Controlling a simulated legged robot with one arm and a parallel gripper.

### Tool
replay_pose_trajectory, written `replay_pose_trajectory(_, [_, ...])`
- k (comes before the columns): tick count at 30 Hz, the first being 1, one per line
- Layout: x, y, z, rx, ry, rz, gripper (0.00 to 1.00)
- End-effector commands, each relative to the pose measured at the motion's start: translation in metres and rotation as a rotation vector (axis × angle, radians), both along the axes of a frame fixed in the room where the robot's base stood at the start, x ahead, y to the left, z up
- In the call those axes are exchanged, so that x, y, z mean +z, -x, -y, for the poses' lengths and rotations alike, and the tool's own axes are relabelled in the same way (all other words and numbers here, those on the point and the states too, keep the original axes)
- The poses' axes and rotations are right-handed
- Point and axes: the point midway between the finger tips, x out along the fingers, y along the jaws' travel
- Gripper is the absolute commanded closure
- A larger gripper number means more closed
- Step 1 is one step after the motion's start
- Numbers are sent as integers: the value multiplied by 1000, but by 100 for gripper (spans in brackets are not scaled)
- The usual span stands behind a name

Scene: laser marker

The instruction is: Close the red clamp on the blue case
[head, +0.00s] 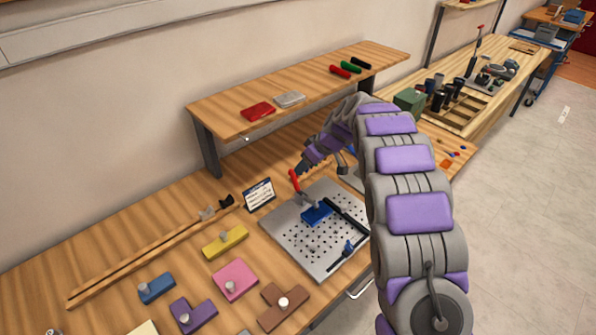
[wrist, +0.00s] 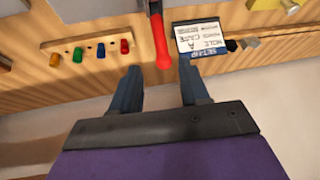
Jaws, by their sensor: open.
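The red clamp (head: 295,181) stands with its red handle raised beside the blue case (head: 318,213). The blue case lies on the grey perforated plate (head: 290,238). My gripper (head: 303,169) is just behind the top of the handle in the head view; its fingers are small there. In the wrist view my gripper (wrist: 161,68) is open, with two dark fingers apart. The red handle (wrist: 161,45) points toward the gap between the fingertips, its end near their line. It does not appear gripped. The blue case is not visible in the wrist view.
A small sign (head: 259,194) stands left of the plate and shows near the handle in the wrist view (wrist: 199,38). A raised wooden shelf (head: 225,117) is behind. Coloured blocks, including a pink one (head: 236,279), lie at front left. A black bar clamp (head: 347,215) lies on the plate.

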Motion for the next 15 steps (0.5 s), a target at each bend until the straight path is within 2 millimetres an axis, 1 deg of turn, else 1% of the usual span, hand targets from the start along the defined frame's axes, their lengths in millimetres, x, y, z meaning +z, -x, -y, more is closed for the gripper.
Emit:
replay_pose_trajectory(1, [13, 1, 6, -2, -1, 4, 55])
replay_pose_trajectory(9, [58, 12, 29, -1, -1, 3, 55])
replay_pose_trajectory(12, [68, 14, 35, -2, 0, 3, 55])
replay_pose_trajectory(15, [74, 15, 39, -2, 1, 3, 55])
